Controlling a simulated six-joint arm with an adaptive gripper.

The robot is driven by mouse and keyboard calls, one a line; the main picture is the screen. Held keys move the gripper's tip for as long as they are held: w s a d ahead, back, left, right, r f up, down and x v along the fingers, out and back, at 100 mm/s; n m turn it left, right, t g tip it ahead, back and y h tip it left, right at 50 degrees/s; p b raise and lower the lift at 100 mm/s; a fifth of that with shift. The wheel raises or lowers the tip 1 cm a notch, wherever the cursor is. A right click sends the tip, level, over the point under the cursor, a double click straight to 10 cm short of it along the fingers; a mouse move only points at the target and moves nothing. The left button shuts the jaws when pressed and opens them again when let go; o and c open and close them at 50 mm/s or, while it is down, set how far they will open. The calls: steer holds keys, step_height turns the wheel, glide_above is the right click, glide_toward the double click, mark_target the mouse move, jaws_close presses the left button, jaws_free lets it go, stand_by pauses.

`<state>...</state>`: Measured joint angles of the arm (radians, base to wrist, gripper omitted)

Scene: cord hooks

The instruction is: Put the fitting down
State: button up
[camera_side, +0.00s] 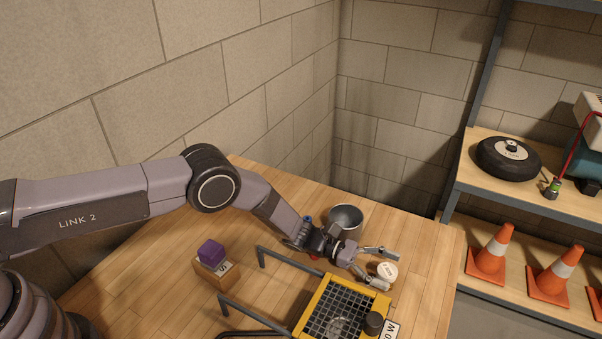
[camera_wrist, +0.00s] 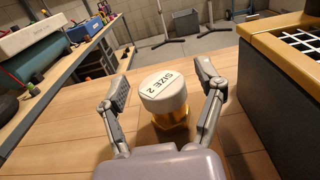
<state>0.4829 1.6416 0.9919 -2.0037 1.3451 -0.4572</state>
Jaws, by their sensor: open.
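The fitting (camera_wrist: 165,92) has a white round cap marked "SIZE 2" and a brass-coloured lower part. It stands upright on the wooden table, and its white top also shows in the side view (camera_side: 386,270). My gripper (camera_wrist: 163,88) is open, with one finger on each side of the fitting. In the wrist view a gap shows between the fitting and each finger. In the side view my gripper (camera_side: 384,268) is low over the table near its right edge.
A grey metal pot (camera_side: 346,217) is behind my gripper. A purple cube (camera_side: 210,251) sits on a wooden block (camera_side: 215,273) to the left. Shelves with orange cones (camera_side: 490,252) stand at right.

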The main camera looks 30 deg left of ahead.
steer(key=shift+r, duration=0.45)
steer(key=a, duration=1.1)
steer(key=shift+a+r, duration=0.1)
steer(key=shift+a, duration=0.25)
steer(key=s+a+r+m+g+y, duration=0.1)
steer(key=a+r+m+g+y, duration=0.15)
steer(key=r, duration=0.65)
steer(key=s+a+r+m+g+y, duration=0.15)
steer(key=r+m, duration=0.25)
steer(key=r, duration=0.5)
steer(key=s+a+r+m+t+y, duration=0.1)
steer(key=s+a+r+m+y, duration=0.45)
steer(key=r, duration=0.55)
steer(key=s+a+r+m+t+y, duration=0.3)
steer(key=s+a+t+y, duration=0.1)
steer(key=s+a, duration=0.7)
steer(key=s+a+r+m+t+y, duration=0.3)
steer(key=s+a+r+t+y, duration=0.1)
steer(key=s+a, duration=0.7)
steer(key=shift+s+a+r+t, duration=0.15)
steer(key=shift+s+r+t, duration=0.15)
steer(key=shift+s, duration=0.1)
